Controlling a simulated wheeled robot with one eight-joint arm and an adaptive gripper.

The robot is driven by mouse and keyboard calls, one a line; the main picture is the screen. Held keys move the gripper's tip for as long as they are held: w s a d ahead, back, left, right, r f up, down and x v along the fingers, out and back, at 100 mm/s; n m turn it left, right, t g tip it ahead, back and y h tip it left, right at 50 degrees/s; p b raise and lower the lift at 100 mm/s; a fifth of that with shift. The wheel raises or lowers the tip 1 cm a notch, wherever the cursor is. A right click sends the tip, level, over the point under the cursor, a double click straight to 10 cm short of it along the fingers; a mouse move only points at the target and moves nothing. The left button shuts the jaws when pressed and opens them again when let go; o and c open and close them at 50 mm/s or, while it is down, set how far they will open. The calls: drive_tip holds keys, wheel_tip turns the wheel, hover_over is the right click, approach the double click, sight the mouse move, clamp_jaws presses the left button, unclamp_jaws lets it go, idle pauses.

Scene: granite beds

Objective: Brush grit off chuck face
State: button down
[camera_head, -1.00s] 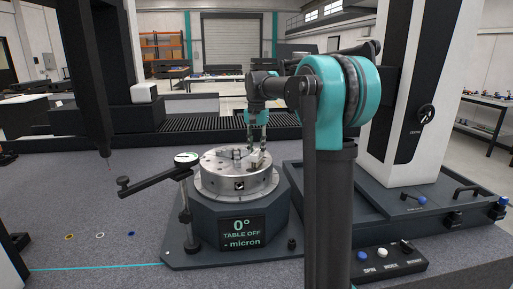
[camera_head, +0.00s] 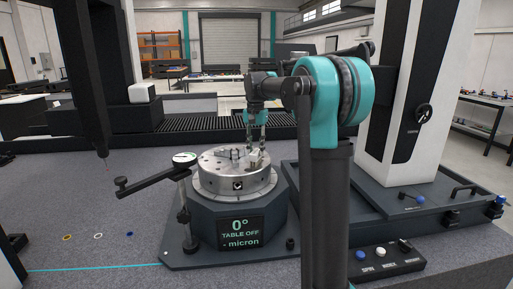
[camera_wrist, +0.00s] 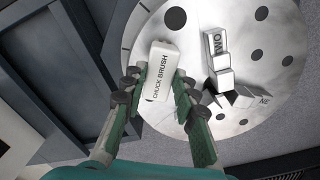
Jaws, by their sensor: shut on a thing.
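The chuck (camera_head: 237,183) is a round metal disc on a dark base, its face up and dotted with dark holes. Its pale face (camera_wrist: 275,92) fills the right of the wrist view. Metal jaws marked TWO (camera_wrist: 216,45) and NE (camera_wrist: 248,98) stand on it. My gripper (camera_head: 255,147) is shut on a white block lettered CHUCK BRUSH (camera_wrist: 161,78), over the left part of the face in the wrist view. The brush (camera_head: 256,158) is at the chuck's right side in the head view. Its underside is hidden, so I cannot tell if it touches. I cannot make out grit.
A dial indicator (camera_head: 185,158) on a stand is left of the chuck. The base screen (camera_head: 240,231) reads 0°, TABLE OFF. A button box (camera_head: 379,258) is at the front right, and a white column (camera_head: 412,90) rises behind. The granite bed (camera_head: 90,200) is mostly clear at left.

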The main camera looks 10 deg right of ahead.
drive_tip(key=shift+s+a, duration=0.25)
drive_tip(key=shift+s, duration=0.2)
drive_tip(key=shift+w+d, duration=0.3)
drive_tip(key=shift+w, duration=0.25)
drive_tip(key=shift+w+d, duration=0.3)
drive_tip(key=shift+w, duration=0.2)
drive_tip(key=shift+s+a+f, duration=0.1)
drive_tip(key=shift+s+a, duration=0.2)
drive_tip(key=shift+s, duration=0.25)
drive_tip(key=shift+s+a, duration=0.3)
drive_tip(key=shift+s, duration=0.25)
drive_tip(key=shift+w+d, duration=0.3)
drive_tip(key=shift+w, duration=0.25)
drive_tip(key=shift+w+d, duration=0.3)
drive_tip(key=shift+w, duration=0.25)
drive_tip(key=shift+s+a+r, duration=0.1)
drive_tip(key=shift+s+a, duration=0.2)
drive_tip(key=shift+s, duration=0.25)
drive_tip(key=shift+s+a+r, duration=0.1)
drive_tip(key=shift+s+a, duration=0.2)
drive_tip(key=shift+s, duration=0.2)
drive_tip(key=shift+r, duration=0.9)
drive_tip(key=shift+r, duration=0.1)
